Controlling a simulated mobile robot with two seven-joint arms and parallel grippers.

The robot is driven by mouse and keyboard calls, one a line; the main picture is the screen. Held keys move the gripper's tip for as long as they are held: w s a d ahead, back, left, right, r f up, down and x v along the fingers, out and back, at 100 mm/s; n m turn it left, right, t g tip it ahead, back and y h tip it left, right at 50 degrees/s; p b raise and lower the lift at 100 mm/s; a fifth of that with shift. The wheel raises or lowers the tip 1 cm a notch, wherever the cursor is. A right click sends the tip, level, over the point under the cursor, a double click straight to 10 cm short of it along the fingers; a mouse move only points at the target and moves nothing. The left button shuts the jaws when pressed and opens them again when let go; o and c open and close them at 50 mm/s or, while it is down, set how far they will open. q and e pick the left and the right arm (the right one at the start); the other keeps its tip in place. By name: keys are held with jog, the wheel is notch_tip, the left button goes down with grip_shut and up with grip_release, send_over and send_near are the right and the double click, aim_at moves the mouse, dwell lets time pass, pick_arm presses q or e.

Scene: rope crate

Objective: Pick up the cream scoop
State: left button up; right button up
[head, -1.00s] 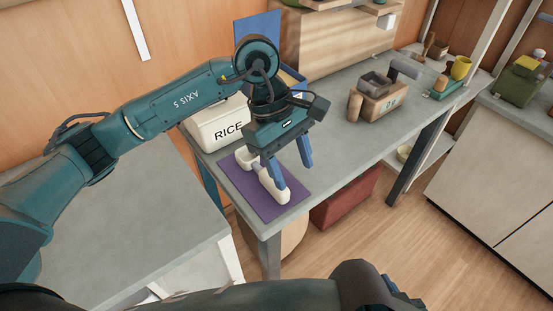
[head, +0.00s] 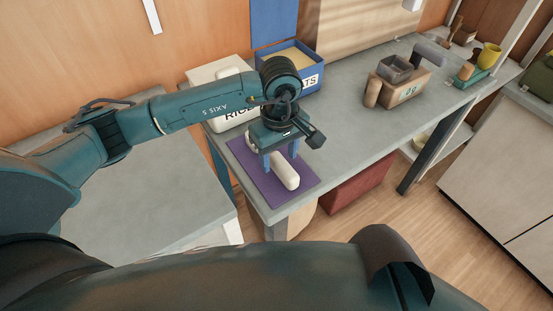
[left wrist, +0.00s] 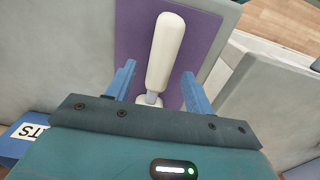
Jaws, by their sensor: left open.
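The cream scoop (head: 284,172) lies on a purple mat (head: 266,187) on the grey counter. In the head view its handle points toward the lower right, and its bowl end is mostly hidden under my left gripper. My left gripper (head: 281,162) is open and points down over the scoop. In the left wrist view the scoop's cream handle (left wrist: 165,52) extends away between the two blue fingers (left wrist: 158,88), with a grey neck near the gripper body. I cannot tell whether the fingers touch the scoop or mat. My right gripper is not in view.
A white RICE bin (head: 215,70) and a blue OATS bin (head: 300,72) stand behind the gripper. The counter between mat and scale is clear. A red box (head: 357,187) is below the counter.

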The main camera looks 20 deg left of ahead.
pick_arm(q)
jog(key=shift+f, duration=1.25)
jog(key=shift+c, duration=0.5)
grip_shut()
